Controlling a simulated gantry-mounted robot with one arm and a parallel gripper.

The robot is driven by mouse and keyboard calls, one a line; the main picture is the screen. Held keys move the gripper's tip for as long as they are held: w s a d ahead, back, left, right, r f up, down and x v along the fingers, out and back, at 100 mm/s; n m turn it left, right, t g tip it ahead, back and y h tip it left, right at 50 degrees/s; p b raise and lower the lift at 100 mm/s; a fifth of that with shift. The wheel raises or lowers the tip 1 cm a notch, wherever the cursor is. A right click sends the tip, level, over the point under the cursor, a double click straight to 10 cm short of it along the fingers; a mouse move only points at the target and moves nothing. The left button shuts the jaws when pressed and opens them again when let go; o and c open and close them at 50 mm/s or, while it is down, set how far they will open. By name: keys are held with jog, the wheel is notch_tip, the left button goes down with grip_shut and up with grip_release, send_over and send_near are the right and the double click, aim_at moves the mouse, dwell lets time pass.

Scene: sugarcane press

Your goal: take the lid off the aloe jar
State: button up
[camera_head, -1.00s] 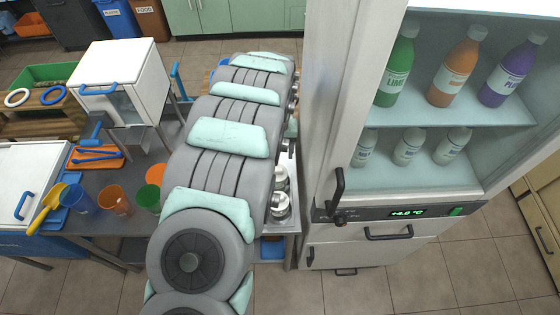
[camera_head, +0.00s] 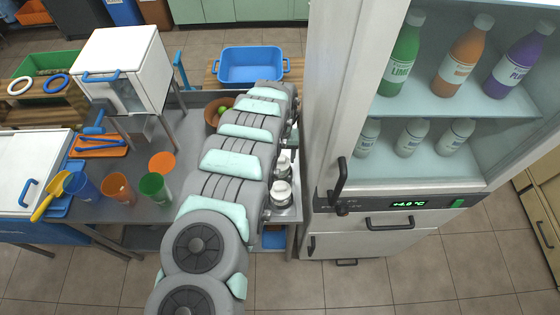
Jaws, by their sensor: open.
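Two pale jars with lids stand on the metal table just right of my arm: a nearer jar (camera_head: 281,194) and a farther jar (camera_head: 283,166). Their labels are too small to read, so I cannot tell which one is the aloe jar. Both appear to have their lids on. My arm stretches from the bottom of the picture away over the table and partly covers the area beside the jars. My gripper is hidden at the far end of the arm, so its place relative to the jars cannot be seen.
A tall fridge (camera_head: 325,130) with bottles stands close on the right. A blue tub (camera_head: 252,66) is behind the table. A brown bowl (camera_head: 211,115) sits left of my arm. Green (camera_head: 154,187), orange (camera_head: 119,188) and blue (camera_head: 86,188) cups stand at the left, near a white press cabinet (camera_head: 125,60).

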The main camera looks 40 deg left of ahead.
jog(key=shift+f, duration=0.45)
grip_shut()
dwell(0.4)
